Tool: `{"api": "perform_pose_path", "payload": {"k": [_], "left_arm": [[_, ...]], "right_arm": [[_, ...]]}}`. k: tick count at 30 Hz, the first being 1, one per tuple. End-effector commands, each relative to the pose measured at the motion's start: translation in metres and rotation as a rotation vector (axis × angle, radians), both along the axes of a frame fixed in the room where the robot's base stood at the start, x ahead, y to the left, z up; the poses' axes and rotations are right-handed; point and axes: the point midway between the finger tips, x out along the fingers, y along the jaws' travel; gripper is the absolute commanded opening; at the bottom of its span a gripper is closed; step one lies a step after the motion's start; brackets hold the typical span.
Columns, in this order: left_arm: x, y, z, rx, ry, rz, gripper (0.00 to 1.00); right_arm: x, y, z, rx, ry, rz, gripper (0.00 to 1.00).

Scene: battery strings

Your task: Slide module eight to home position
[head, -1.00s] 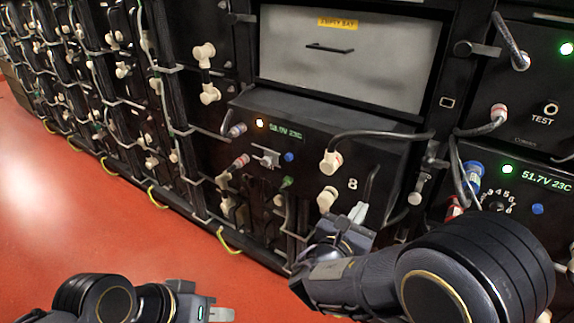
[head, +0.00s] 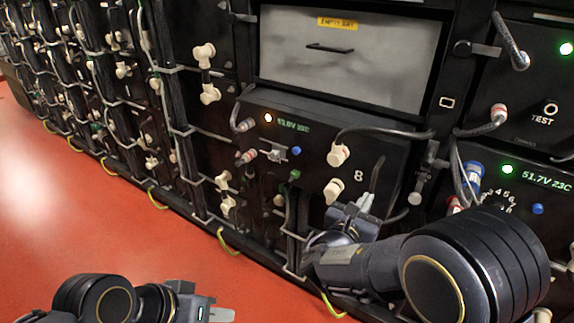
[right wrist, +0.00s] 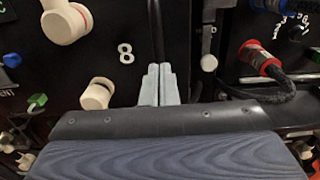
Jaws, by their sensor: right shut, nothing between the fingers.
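Module eight (head: 312,172) is a black box with a white "8", cream connectors and a small lit display. It sits in the rack below the empty bay, and a strip of its top shows, so its front stands somewhat proud of the rack. Its face also shows in the right wrist view (right wrist: 120,22). My right gripper (head: 364,202) is shut and empty, its fingertips at the lower right of the face, beside the "8". They also show in the right wrist view (right wrist: 160,72), below a dark vertical bar; contact is unclear. My left gripper (head: 222,314) is low over the floor, away from the rack.
A grey cable (head: 385,132) loops from a cream connector on module eight to the right. A neighbouring module (head: 520,205) with a lit display stands at right. The empty bay panel (head: 350,65) is above. Other racks run left; the red floor (head: 70,220) is clear.

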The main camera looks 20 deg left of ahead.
Motion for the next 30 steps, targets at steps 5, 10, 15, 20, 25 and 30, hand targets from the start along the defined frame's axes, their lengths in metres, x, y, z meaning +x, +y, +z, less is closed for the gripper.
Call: {"api": "perform_pose_path", "payload": {"k": [5, 10, 15, 20, 25, 30], "left_arm": [[0.000, 0.000, 0.000, 0.000, 0.000, 0.000, 0.36], [0.000, 0.000, -0.001, 0.000, 0.000, 0.000, 0.36], [0.000, 0.000, -0.001, 0.000, 0.000, 0.000, 0.36], [0.000, 0.000, -0.001, 0.000, 0.000, 0.000, 0.36], [0.000, 0.000, -0.002, 0.000, 0.000, 0.000, 0.36], [0.000, 0.000, -0.002, 0.000, 0.000, 0.000, 0.36]], "right_arm": [[0.009, -0.003, 0.002, 0.001, -0.004, -0.003, 0.00], [0.015, -0.006, 0.001, 0.001, -0.003, -0.003, 0.00], [0.022, -0.008, 0.002, 0.000, -0.005, -0.003, 0.00], [0.027, -0.010, 0.002, -0.001, -0.005, -0.003, 0.00], [0.034, -0.012, 0.002, 0.000, -0.004, -0.003, 0.00], [0.041, -0.014, 0.001, 0.000, -0.004, -0.004, 0.00]]}}
